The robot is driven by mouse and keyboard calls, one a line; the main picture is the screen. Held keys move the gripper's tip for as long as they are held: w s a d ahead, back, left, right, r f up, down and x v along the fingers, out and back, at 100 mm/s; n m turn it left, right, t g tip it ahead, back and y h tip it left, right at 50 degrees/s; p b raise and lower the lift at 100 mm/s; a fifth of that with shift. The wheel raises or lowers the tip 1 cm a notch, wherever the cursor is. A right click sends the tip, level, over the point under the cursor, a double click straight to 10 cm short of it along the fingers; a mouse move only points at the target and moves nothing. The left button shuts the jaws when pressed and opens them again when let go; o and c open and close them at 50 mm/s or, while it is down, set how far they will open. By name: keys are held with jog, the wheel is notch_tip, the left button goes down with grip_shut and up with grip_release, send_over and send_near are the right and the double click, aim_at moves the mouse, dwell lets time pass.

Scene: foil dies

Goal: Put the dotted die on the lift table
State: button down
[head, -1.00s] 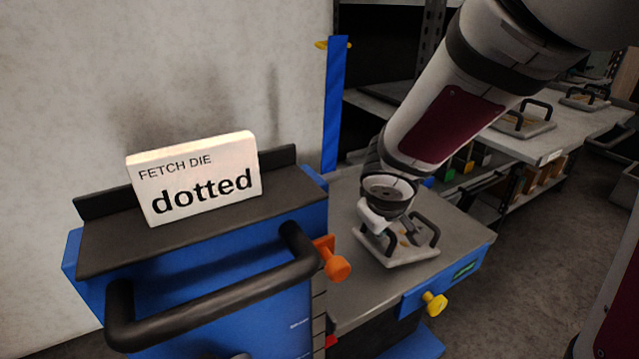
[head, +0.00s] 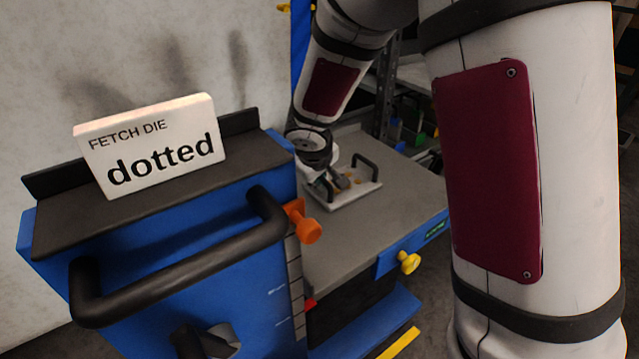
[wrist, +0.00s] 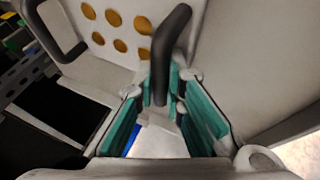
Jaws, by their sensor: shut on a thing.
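The dotted die is a pale plate (head: 352,197) with two black loop handles and gold dots. In the head view it is over the lift table's grey top (head: 350,240), toward the back left; I cannot tell whether it rests there or hangs just above. My gripper (head: 327,186) is shut on the die's nearer-left handle. In the wrist view the teal pads of my gripper (wrist: 168,88) close around a black handle (wrist: 172,45), with the plate and its gold dots (wrist: 115,20) beyond. The fingertips are partly hidden in the head view.
A sign reading "FETCH DIE dotted" (head: 150,150) stands on the blue cart's black shelf, behind a black push handle (head: 180,275). An orange knob (head: 307,228) and a yellow knob (head: 409,262) stick out. The tabletop's front and right are clear. A wall is behind.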

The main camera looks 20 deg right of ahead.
jog(key=shift+f, duration=0.2)
jog(key=c, duration=1.7)
grip_release()
jog(key=shift+s, duration=0.1)
jog(key=p+v, duration=0.4)
jog(key=v, duration=0.8)
jog(key=s+d+r+m+g+h, duration=0.1)
jog(key=s+d+r+m, duration=0.1)
jog(key=s+d+r, duration=0.5)
jog(key=s+a+m+g+y, duration=0.1)
jog(key=s, duration=0.8)
jog(key=s+a+r+m+g+y, duration=0.1)
jog(key=s, duration=0.9)
jog(key=s+a+g+y, duration=0.1)
jog(key=s+g, duration=0.1)
jog(key=s, duration=0.7)
jog(key=shift+s+a+r+m+y, duration=0.15)
jog(key=shift+s+a+m+y, duration=0.15)
jog(key=shift+s+m, duration=0.1)
